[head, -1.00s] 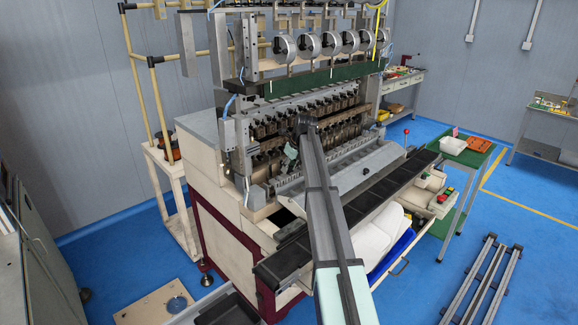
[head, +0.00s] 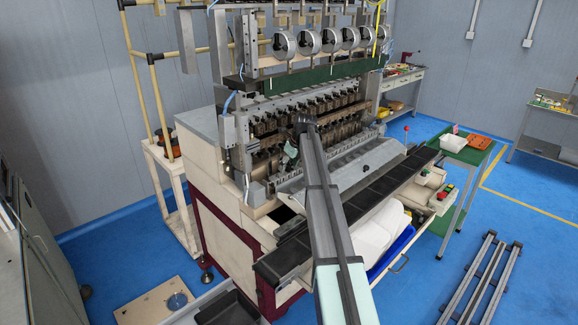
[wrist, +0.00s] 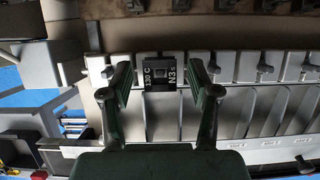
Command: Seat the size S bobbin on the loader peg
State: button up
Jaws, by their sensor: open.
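In the wrist view a black block, apparently the bobbin (wrist: 166,77), carries white lettering reading "130 C" and "N3". A small grey square shows in its middle, perhaps the end of a peg in its hole; I cannot tell how far down it sits. I cannot read a size mark. My gripper (wrist: 160,88) is open, with one finger on each side of the block and visible gaps to it.
A row of light grey plates (wrist: 250,110) runs right of the block, under a brown rail (wrist: 200,27). A grey bracket (wrist: 62,60) stands close on the left. In the head view the black conveyor (head: 385,195) crosses the machine's front.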

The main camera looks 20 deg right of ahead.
jog(key=v, duration=1.2)
jog(key=shift+d, duration=0.1)
dwell(1.1)
